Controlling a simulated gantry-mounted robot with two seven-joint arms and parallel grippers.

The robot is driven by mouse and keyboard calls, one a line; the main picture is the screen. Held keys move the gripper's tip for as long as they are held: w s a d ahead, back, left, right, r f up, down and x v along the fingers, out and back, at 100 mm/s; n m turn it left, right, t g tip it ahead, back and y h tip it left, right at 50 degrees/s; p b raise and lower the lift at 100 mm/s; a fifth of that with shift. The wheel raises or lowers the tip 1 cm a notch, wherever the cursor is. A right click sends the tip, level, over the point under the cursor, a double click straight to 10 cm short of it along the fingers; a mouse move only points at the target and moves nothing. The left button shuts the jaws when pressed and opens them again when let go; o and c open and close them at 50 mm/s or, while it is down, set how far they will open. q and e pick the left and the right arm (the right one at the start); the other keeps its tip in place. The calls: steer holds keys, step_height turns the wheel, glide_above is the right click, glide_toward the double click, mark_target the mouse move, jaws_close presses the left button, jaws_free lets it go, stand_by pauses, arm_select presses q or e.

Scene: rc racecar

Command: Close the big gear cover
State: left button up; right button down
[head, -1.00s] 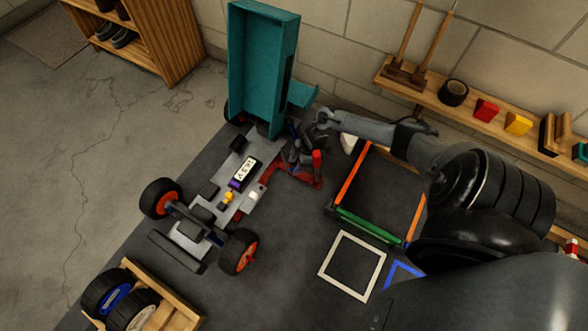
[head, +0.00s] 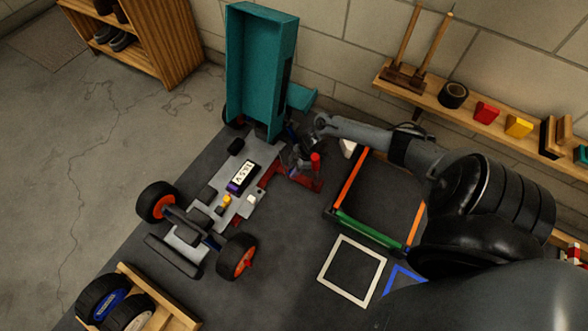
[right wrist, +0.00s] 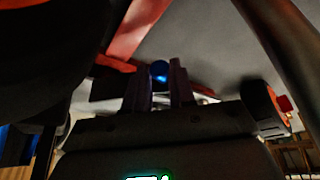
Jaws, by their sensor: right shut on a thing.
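The RC car chassis (head: 212,200) sits on the dark mat, with its wheels on and a labelled battery (head: 242,176) in the middle. Its teal body shell (head: 262,75) stands tilted up at the far end. My right gripper (head: 297,157) is at the far right side of the chassis, beside the shell's base and close to a red part (head: 315,160). In the right wrist view my right gripper's fingers (right wrist: 160,88) are close together, with a round blue part (right wrist: 159,72) between or just beyond their tips. The big gear cover cannot be clearly told apart near the gripper. My left gripper is not in view.
An orange and green framed tray (head: 372,235) stands to the right, with a white square outline (head: 352,270) in front. A wooden crate with spare wheels (head: 125,300) is at bottom left. A wall shelf (head: 400,82) holds tools. The floor at left is clear.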

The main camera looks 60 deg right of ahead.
steer(key=shift+w+a+r+m+p, duration=0.25)
steer(key=shift+a+m+p, duration=0.2)
steer(key=shift+p, duration=0.65)
steer(key=shift+w+a+f+m+h, duration=0.2)
steer(key=shift+m+h, duration=0.05)
steer(key=shift+h, duration=0.05)
steer(key=c, duration=0.9)
jaws_free()
steer(key=shift+c, duration=0.2)
steer(key=shift+d+f, duration=0.1)
